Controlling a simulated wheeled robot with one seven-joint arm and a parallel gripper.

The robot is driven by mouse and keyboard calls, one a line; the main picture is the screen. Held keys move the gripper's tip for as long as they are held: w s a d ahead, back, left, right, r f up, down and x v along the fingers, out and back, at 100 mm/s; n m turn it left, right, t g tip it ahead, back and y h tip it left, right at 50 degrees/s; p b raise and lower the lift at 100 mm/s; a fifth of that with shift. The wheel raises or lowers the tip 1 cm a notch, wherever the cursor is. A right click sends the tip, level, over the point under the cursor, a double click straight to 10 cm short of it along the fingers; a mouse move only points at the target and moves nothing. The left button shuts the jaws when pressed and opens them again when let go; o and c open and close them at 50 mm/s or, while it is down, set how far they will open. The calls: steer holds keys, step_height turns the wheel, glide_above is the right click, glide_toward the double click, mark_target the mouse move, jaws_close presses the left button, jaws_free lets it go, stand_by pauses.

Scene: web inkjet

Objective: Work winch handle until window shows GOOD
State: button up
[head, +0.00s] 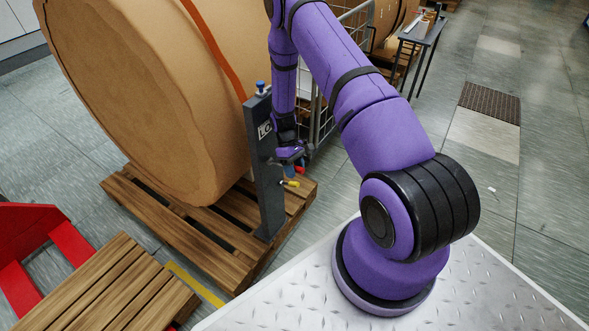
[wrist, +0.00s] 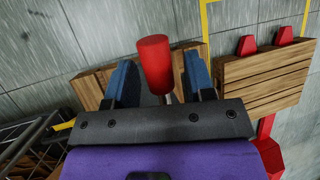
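A grey winch post (head: 266,180) stands on the pallet beside the large brown paper roll (head: 150,90). An orange strap (head: 216,45) runs over the roll. On the post is a small pale window (head: 264,130); its marking is too small to read. The red handle grip (wrist: 154,62) lies between the two blue fingers of my gripper (wrist: 159,75) in the wrist view. The fingers are spread, with a gap visible beside the grip, so my gripper is open around it. In the head view, my gripper (head: 290,155) is right of the post and partly hides the handle.
The roll rests on a wooden pallet (head: 185,230). A yellow-tipped part (head: 291,183) sticks out low on the post, and a blue knob (head: 260,87) tops it. A wire cage (head: 325,110) and small table (head: 425,35) stand behind.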

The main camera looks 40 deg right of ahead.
steer(key=shift+r, duration=0.1)
steer(key=shift+r, duration=0.35)
step_height(320, 180, up, 3)
steer(key=shift+f, duration=0.2)
steer(key=s+a, duration=0.2)
steer(key=s, duration=0.5)
steer(key=s+a+r, duration=0.1)
steer(key=s+a, duration=0.1)
steer(key=s, duration=0.6)
steer(key=shift+s+a+r, duration=0.2)
steer(key=shift+a+r, duration=0.05)
steer(key=shift+a, duration=0.1)
steer(key=shift+c, duration=0.2)
